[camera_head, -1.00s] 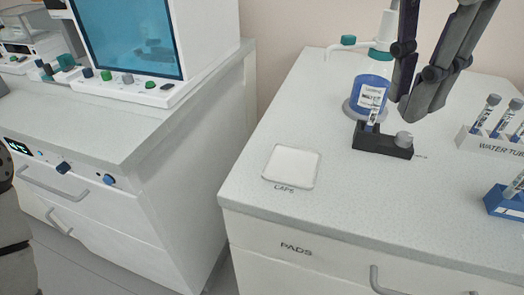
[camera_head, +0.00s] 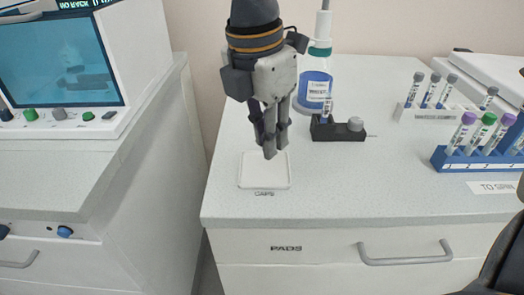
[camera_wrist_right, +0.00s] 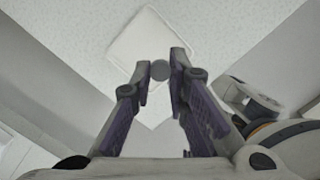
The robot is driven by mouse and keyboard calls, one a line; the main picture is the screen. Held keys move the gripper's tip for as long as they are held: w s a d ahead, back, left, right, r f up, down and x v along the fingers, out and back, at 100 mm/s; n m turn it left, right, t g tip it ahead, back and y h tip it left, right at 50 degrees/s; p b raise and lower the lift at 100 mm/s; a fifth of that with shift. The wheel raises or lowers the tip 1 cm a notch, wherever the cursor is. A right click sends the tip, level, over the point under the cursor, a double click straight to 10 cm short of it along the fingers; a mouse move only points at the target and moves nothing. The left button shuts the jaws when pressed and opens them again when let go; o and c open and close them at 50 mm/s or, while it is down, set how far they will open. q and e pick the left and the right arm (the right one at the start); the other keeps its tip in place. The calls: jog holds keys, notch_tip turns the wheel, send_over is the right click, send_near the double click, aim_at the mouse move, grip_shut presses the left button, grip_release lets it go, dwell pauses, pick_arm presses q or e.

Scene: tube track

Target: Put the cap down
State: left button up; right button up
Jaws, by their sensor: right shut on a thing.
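My right gripper (camera_head: 270,145) points down over the white square caps pad (camera_head: 250,184), which lies on the bench top above the word "CAPS". In the right wrist view the fingers of the gripper (camera_wrist_right: 161,72) are closed on a small round grey cap (camera_wrist_right: 160,70). The pad (camera_wrist_right: 150,40) shows beyond the fingertips, and the cap appears over its near part. I cannot tell whether the cap touches the pad. In the head view the cap is hard to make out between the fingers. My left gripper is not in view.
A black holder (camera_head: 325,133) with a tube and a grey knob stands right of the pad, before a blue-liquid bottle (camera_head: 314,90). A blue rack (camera_head: 470,163) with capped tubes and a white rack (camera_head: 425,114) stand farther right. The bench front edge is near the pad.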

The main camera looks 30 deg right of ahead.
aim_at(266, 168)
jog(key=shift+w+f, duration=0.25)
jog(key=shift+f, duration=0.55)
jog(key=shift+w+f, duration=0.25)
jog(key=shift+f, duration=0.6)
jog(key=shift+w+f, duration=0.25)
jog(key=shift+f, duration=0.55)
jog(key=shift+f, duration=0.1)
jog(key=o, duration=0.7)
jog(key=r, duration=0.4)
jog(key=a+r, duration=0.1)
jog(key=r, duration=0.7)
jog(key=shift+s+a+r, duration=0.1)
jog(key=shift+s+a, duration=0.1)
jog(key=shift+a, duration=0.15)
